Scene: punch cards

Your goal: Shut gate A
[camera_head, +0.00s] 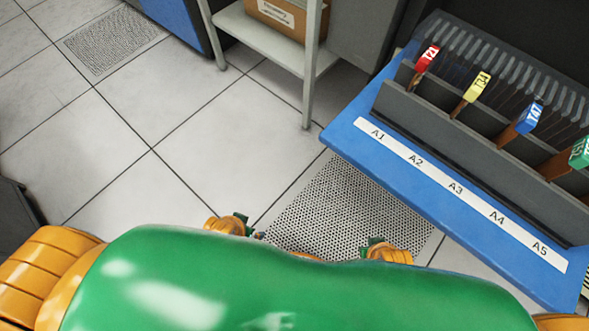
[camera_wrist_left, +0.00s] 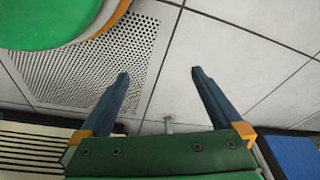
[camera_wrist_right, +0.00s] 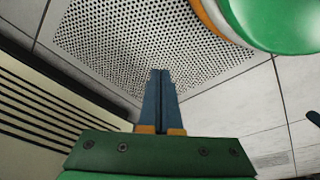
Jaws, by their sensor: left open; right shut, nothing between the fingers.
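I cannot pick out a part marked as gate A. At the right of the head view is a blue shelf (camera_head: 345,145) with a white label strip (camera_head: 452,190) reading A1 to A5. Behind the strip stands a dark grey rack (camera_head: 425,118) holding tagged cards: red (camera_head: 428,57), yellow (camera_head: 477,86), blue (camera_head: 530,118) and green (camera_head: 580,152). My left gripper (camera_wrist_left: 160,73) is open and empty above the floor. My right gripper (camera_wrist_right: 160,72) is shut and empty, over a perforated floor panel. Both are low and close to my body, apart from the shelf.
A perforated panel (camera_head: 345,215) lies in the tiled floor (camera_head: 210,150) below the shelf. A light metal stand (camera_head: 265,35) with a cardboard box (camera_head: 290,15) is at the top. A blue cabinet (camera_head: 178,18) stands left of it. The floor at left centre is clear.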

